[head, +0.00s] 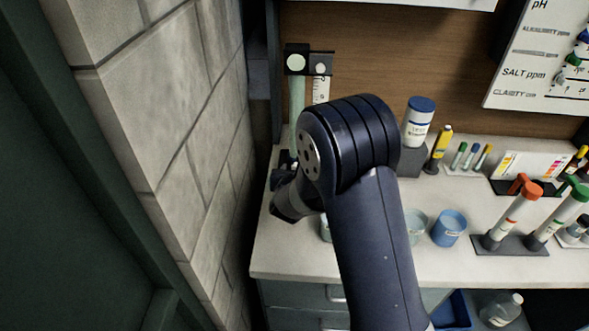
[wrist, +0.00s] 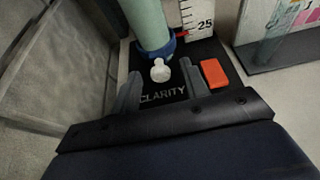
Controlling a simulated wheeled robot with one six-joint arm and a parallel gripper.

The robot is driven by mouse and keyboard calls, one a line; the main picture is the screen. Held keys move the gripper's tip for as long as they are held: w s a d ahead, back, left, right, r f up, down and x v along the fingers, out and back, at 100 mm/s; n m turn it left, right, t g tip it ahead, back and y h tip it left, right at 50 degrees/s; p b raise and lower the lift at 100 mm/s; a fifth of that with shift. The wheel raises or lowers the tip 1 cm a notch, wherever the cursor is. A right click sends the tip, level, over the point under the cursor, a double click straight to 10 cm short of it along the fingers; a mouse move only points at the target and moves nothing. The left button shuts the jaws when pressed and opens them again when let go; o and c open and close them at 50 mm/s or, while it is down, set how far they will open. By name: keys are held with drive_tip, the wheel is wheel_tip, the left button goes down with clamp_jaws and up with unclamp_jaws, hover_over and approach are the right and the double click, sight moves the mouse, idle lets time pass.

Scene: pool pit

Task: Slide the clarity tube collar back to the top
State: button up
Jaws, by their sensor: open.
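The clarity tube (head: 297,105) is a pale green upright tube at the back left of the counter; its lower part shows in the wrist view (wrist: 146,20). The blue collar (wrist: 157,50) is around the tube low down, close above the black base marked CLARITY (wrist: 162,97). A small red pointer (wrist: 182,35) is beside it at the scale (wrist: 199,14), near the 25 mark. A white knob (wrist: 160,71) is in front of the collar. My gripper (wrist: 160,69) is open, its grey fingers on either side of the knob with visible gaps. In the head view my arm hides the collar.
An orange block (wrist: 215,73) is on the base close to the right finger. A stone wall (head: 165,110) stands close on the left. A white bottle (head: 418,120), a blue cup (head: 449,228) and test tubes (head: 513,215) stand to the right on the counter.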

drive_tip(key=shift+c, duration=0.4)
clamp_jaws()
